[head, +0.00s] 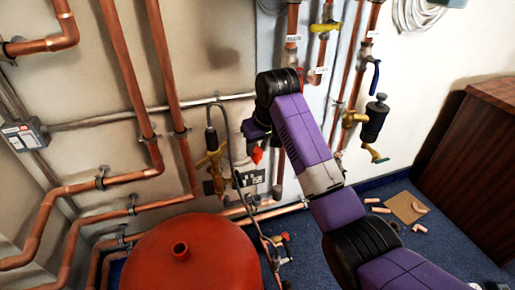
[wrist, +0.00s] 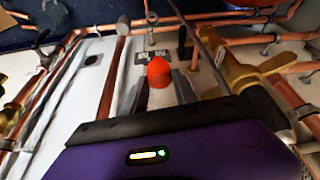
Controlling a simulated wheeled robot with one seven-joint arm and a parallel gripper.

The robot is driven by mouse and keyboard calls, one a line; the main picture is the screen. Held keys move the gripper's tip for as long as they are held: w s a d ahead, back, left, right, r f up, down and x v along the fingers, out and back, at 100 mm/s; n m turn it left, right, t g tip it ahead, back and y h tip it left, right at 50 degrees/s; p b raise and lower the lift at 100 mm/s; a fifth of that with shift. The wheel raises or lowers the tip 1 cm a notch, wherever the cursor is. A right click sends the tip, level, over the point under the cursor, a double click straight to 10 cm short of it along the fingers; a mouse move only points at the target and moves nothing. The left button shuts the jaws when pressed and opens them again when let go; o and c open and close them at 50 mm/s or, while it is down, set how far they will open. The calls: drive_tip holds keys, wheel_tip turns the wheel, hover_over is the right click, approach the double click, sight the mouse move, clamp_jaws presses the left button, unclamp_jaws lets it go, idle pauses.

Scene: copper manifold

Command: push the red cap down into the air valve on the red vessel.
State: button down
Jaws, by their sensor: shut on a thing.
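The red vessel (head: 215,262) stands at the bottom of the head view. The vessel and valve cannot be made out in the wrist view.
Copper pipes (head: 128,70) run along the wall. A brass valve (head: 212,160) with a dark handle stands left of my gripper. A thin hose (head: 247,200) hangs near the vessel's right side. A wooden cabinet (head: 475,160) stands at the right.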

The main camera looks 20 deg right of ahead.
sight(257, 150)
drive_tip(key=shift+r, duration=0.15)
drive_tip(key=shift+r+p, duration=2.15)
drive_tip(key=shift+p, duration=0.8)
drive_tip(key=shift+a+r+p, duration=0.25)
drive_tip(key=shift+r+p, duration=0.35)
drive_tip(key=shift+p, duration=0.1)
drive_tip(key=shift+s+a+r+p, duration=0.3)
drive_tip(key=shift+r+p, duration=0.3)
drive_tip(key=shift+p, duration=0.55)
drive_tip(key=p, duration=0.3)
drive_tip(key=r+p, duration=0.1)
drive_tip(key=p, duration=0.1)
drive_tip(key=shift+s+a+p, duration=0.2)
drive_tip(key=shift+s+p, duration=0.1)
drive_tip(key=shift+p, duration=0.1)
drive_tip(key=p, duration=0.4)
drive_tip(key=shift+s+r+p, duration=0.1)
drive_tip(key=shift+r+p, duration=0.1)
drive_tip(key=shift+p, duration=0.1)
drive_tip(key=p, duration=0.3)
drive_tip(key=shift+f, duration=0.15)
